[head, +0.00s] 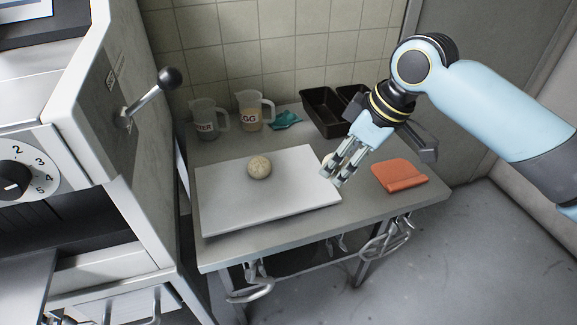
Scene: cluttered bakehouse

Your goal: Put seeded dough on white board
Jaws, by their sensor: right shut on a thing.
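The white board (225,205) lies flat on the metal table. A round, pale, speckled dough ball (259,167), which looks seeded, rests on the board near its middle back. My right gripper (336,172) is at the board's right edge, pointing down. It is shut on a pale dough piece (325,161), mostly hidden behind the fingers, so I cannot tell whether it is seeded or whether it touches the board. My left gripper is not in view.
Two measuring jugs, one marked EGG (251,112) and one clear (205,121), stand at the back with a teal cloth (286,120). Dark baking tins (322,112) are behind my gripper. An orange scraper or cloth (399,175) lies at right. A lever (150,95) juts from the left machine.

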